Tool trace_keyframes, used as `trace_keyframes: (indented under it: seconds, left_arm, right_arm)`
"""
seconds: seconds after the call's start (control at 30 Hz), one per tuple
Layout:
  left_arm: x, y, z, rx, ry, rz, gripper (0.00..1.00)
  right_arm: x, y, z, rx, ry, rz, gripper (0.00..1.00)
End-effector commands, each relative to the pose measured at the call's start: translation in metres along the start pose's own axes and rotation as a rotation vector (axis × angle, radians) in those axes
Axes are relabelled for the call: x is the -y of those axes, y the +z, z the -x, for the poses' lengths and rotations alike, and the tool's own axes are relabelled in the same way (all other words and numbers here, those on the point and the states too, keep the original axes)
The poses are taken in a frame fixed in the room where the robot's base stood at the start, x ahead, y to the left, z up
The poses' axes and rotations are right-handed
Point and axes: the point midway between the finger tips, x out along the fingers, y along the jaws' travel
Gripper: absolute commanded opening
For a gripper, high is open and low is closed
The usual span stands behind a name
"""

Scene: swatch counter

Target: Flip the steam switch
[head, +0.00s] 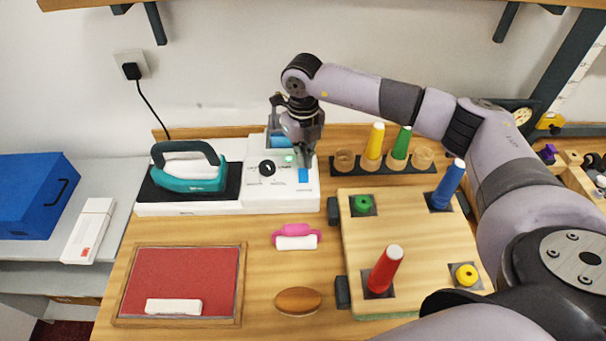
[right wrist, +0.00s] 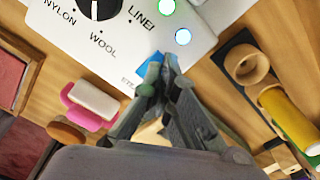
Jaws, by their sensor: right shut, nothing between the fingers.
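The blue steam switch (head: 303,175) sits at the right end of the white iron station (head: 228,207). In the right wrist view the blue switch (right wrist: 149,76) shows beside the fingertips, partly covered by a finger. My right gripper (head: 304,159) is shut and empty, pointing down over the station's right end, just behind the switch in the head view. In the right wrist view the fingertips of my right gripper (right wrist: 168,66) lie close to the switch; I cannot tell whether they touch it. A black dial (head: 267,169) and lit green lamp (head: 289,159) are nearby. My left gripper is out of view.
A teal iron (head: 190,178) rests on the station's black pad. Right of the station stand a cone rack (head: 384,167) and a wooden board (head: 409,230) with cones and spools. A pink-and-white item (head: 296,238) and brown pad (head: 298,301) lie in front.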

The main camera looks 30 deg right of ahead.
Motion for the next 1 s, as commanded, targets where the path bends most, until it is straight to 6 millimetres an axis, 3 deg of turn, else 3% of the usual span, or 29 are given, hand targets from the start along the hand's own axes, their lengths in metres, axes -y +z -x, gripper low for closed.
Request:
trace_keyframes:
  seconds: [1.0]
  left_arm:
    - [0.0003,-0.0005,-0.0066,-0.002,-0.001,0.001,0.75]
  right_arm:
    - [0.0000,0.0000,-0.0086,0.000,0.000,0.000,0.00]
